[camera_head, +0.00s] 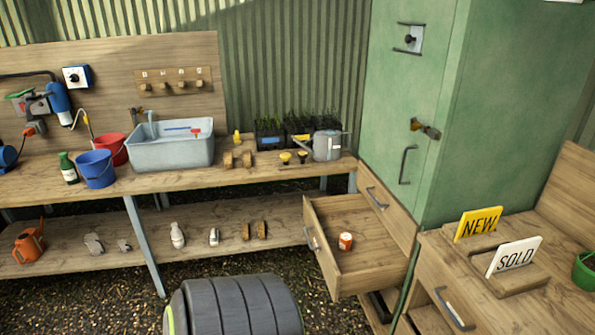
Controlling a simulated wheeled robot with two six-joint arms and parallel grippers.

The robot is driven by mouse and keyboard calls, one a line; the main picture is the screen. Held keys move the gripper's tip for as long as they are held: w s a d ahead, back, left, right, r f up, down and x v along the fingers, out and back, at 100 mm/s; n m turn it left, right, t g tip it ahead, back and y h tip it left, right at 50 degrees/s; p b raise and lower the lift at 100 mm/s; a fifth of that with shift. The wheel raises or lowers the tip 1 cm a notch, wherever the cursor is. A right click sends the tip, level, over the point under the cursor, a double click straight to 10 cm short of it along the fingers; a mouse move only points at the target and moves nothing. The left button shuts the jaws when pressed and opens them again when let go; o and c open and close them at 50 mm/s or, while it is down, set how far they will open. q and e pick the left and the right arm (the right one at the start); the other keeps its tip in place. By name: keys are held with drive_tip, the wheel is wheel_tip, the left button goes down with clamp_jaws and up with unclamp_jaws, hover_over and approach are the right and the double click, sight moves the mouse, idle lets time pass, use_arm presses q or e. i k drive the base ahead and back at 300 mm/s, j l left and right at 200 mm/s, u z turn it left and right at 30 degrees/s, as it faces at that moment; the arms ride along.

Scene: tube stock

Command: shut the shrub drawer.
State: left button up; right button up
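A wooden drawer (377,262) stands pulled out from the wooden base under the green cabinet. Its front, with a grey bar handle (312,240), faces left, clear of the base. A small red and white can (345,241) stands inside it. I see no readable label naming it as the shrub drawer. Another drawer front with a grey handle (376,198) sits flush in the base behind the open one. Neither of my grippers is in view.
A workbench (240,180) on the left holds a grey basin (170,150), buckets, a watering can (327,146) and seedling trays. A lower shelf (205,255) carries small items. At right, a wooden bench carries NEW (478,224) and SOLD (513,256) signs.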

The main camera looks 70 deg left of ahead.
sight(374, 262)
drive_tip(key=u, duration=1.75)
